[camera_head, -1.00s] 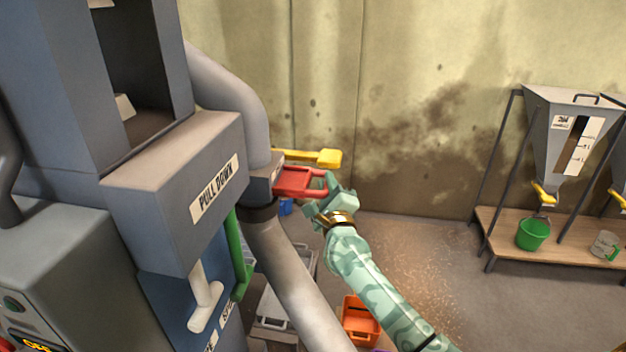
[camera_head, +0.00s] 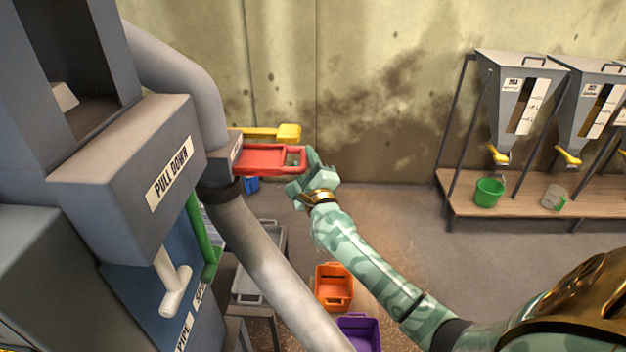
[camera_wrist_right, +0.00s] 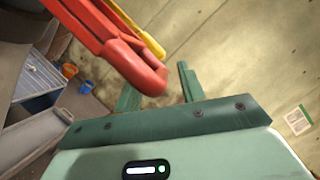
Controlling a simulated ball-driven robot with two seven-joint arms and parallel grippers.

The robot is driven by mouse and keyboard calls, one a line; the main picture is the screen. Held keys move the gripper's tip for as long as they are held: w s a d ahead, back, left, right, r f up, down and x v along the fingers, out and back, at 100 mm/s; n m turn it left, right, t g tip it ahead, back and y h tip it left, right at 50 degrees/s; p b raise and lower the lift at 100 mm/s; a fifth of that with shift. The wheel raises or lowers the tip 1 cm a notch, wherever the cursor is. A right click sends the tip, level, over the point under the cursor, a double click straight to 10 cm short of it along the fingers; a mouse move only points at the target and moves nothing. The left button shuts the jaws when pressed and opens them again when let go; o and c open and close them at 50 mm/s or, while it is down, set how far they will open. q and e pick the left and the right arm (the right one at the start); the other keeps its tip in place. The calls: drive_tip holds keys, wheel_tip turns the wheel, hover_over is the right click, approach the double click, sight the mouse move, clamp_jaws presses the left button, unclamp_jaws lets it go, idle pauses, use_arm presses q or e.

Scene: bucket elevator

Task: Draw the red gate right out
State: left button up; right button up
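The red gate (camera_head: 262,158) is a flat red plate with a looped handle at its right end. It sticks out to the right from a grey box (camera_head: 222,160) on the pipe, below a yellow-handled gate (camera_head: 270,132). My right gripper (camera_head: 308,174) is at the handle end. My left gripper is not in view.
A grey machine with a PULL DOWN box (camera_head: 150,180) stands at left, with a slanting pipe (camera_head: 265,265) below the gate. Orange (camera_head: 334,288) and purple (camera_head: 360,334) bins are on the floor. Hoppers (camera_head: 518,105) stand over a bench at right. Room right of the gripper is clear.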

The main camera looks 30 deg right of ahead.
drive_tip(key=v, duration=1.5)
drive_tip(key=shift+s+b, duration=0.45)
